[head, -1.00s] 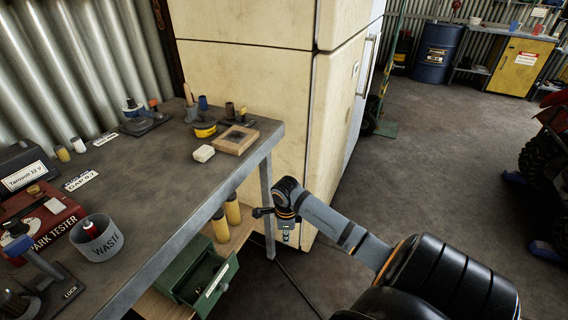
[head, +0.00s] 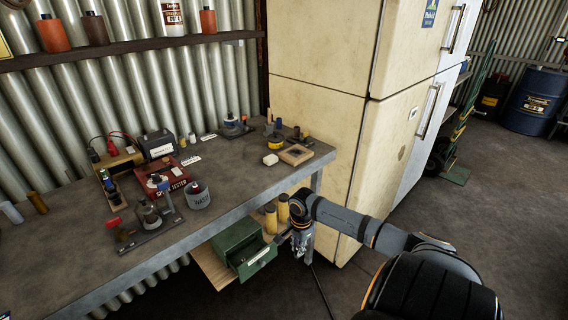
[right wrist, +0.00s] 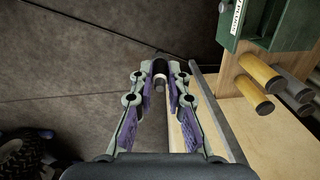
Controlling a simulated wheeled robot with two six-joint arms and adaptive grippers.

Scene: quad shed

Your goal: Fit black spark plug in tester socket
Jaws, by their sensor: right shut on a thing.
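The red spark tester (head: 178,184) stands on the workbench, left of centre in the head view. Its socket is too small to make out. My right gripper (head: 301,246) hangs beside the bench's front edge, near the open green drawer and well away from the tester. In the right wrist view, its fingertips (right wrist: 160,72) are shut on a small piece with a pale band and a dark end (right wrist: 160,84). It looks like the spark plug, but the fingers hide much of it and its full colour is unclear. My left gripper is not in view.
A grey waste cup (head: 199,199) stands right of the tester, and a clamp stand (head: 150,218) in front. The open green drawer (head: 258,262) juts out below the bench, with yellow cylinders (head: 271,219) beside it. A cream cabinet (head: 318,125) stands at the bench's right end.

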